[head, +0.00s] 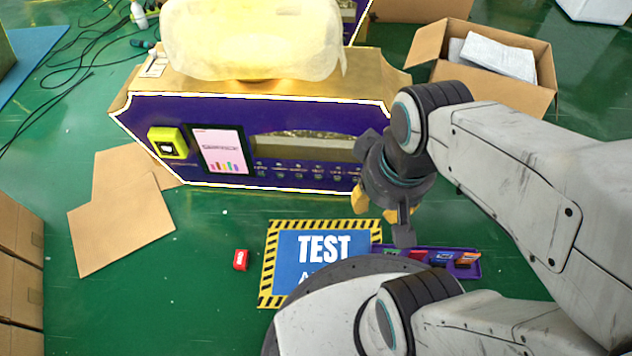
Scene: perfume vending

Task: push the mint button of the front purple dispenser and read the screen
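The front purple dispenser (220,110) lies across the upper middle of the head view, with a white-edged purple face. Its lit pinkish screen (222,152) is left of centre and shows small colored bars; its text is too small to read. A row of small buttons (290,172) runs right of the screen under a window slot (300,147). I cannot tell which one is mint. My gripper (385,207) hangs in front of the dispenser's right end, pointing down, and covers part of the face there. It holds nothing that I can see; its opening is unclear.
A yellow-green box (167,142) is on the face's left. A TEST sign (325,247), a small red item (241,260) and a purple tray (466,266) lie in front. Open cartons (490,85) stand behind right; flat cardboard (120,220) lies left.

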